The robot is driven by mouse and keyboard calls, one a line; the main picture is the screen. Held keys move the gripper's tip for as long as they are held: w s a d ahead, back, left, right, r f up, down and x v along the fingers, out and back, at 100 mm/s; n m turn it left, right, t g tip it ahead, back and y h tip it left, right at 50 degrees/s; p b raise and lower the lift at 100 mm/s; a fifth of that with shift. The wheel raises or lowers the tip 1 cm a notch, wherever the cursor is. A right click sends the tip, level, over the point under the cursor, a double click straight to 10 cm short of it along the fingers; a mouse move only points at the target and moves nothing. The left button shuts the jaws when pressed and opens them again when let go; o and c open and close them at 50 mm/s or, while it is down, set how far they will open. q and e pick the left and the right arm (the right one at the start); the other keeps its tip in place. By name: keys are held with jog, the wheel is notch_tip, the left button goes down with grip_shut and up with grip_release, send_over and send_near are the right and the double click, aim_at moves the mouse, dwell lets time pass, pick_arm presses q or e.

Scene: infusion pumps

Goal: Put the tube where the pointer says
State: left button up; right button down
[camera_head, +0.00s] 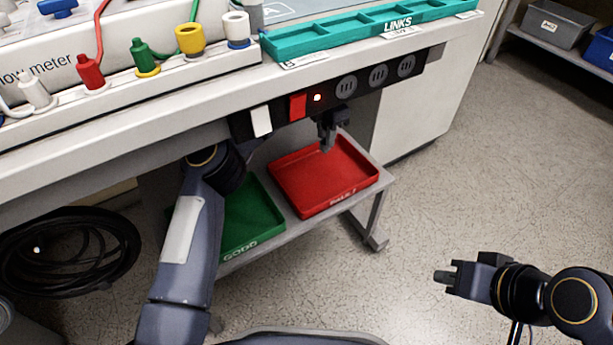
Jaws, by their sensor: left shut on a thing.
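My left arm reaches in under the bench edge. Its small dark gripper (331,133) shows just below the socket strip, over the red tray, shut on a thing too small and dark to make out. No tube can be told apart for certain. No pointer can be made out; the flow meter panel (40,72) at the upper left is cut off by the picture's edge. My right gripper (446,283) is over the open floor at the lower right, away from the bench. I cannot tell whether its fingers are apart.
The bench carries red (90,73), green (144,58), yellow (189,42) and white (236,28) fittings and a teal LINKS tray (300,42). A red tray (288,188) and a green GOOD tray (254,239) sit on a low shelf. Black cable (68,250) lies coiled at left.

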aim_at(324, 152)
pick_arm(q)
notch_tip(324, 152, down, 10)
jog(key=b, duration=0.4)
jog(key=shift+a+r, duration=0.15)
jog(key=shift+b, duration=0.35)
jog(key=o, duration=0.9)
jog(key=shift+o, duration=0.2)
notch_tip(324, 152, up, 12)
jog(key=p, duration=0.6)
